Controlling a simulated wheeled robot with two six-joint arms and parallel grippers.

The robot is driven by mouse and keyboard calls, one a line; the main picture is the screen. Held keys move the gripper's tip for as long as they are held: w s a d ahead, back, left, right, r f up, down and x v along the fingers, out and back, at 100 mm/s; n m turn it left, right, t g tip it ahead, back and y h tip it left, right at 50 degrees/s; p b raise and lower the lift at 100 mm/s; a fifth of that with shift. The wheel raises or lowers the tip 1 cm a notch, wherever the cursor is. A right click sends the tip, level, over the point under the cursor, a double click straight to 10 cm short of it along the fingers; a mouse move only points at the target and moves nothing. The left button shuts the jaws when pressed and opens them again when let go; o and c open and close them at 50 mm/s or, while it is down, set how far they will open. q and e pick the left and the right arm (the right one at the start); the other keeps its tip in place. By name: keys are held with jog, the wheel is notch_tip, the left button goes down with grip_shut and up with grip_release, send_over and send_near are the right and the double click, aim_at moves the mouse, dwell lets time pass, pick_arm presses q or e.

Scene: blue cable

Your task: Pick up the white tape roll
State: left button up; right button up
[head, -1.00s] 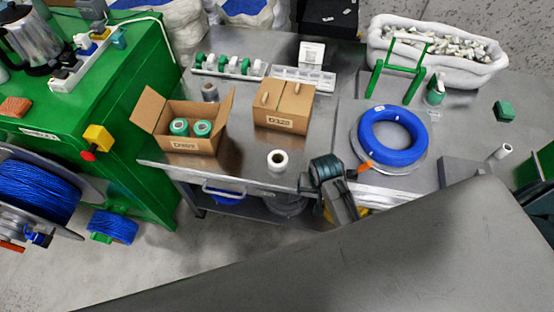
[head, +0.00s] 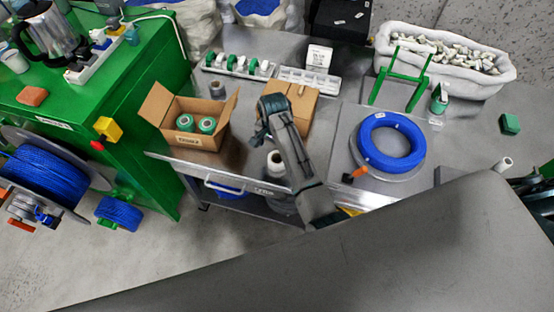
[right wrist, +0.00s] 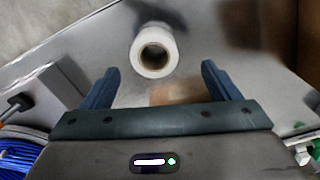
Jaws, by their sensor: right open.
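The white tape roll (head: 275,165) stands upright near the front edge of the grey metal table, partly covered by my right arm in the head view. In the right wrist view the tape roll (right wrist: 156,50) shows its open core, slightly beyond the fingertips and roughly centred between them. My right gripper (head: 261,132) is open and empty, pointing down above the table by the roll. Both its fingers show in the right wrist view (right wrist: 160,68), apart from the roll. My left gripper is not in view.
An open cardboard box (head: 180,139) with green rolls stands left of the roll. A closed box (head: 302,108) is behind my right arm. A blue cable coil (head: 391,142) lies to the right, with an orange-tipped tool (head: 357,174) beside it. White racks (head: 310,82) stand at the back.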

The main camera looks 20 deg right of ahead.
aim_at(277, 158)
jog(key=shift+f, duration=0.95)
jog(key=f, duration=0.1)
jog(key=f+p, duration=0.1)
jog(key=f, duration=0.1)
jog(key=d+f+p, duration=0.1)
jog(key=shift+s+f, duration=0.25)
jog(key=shift+f, duration=0.45)
jog(key=shift+a, duration=0.1)
jog(key=c, duration=1.1)
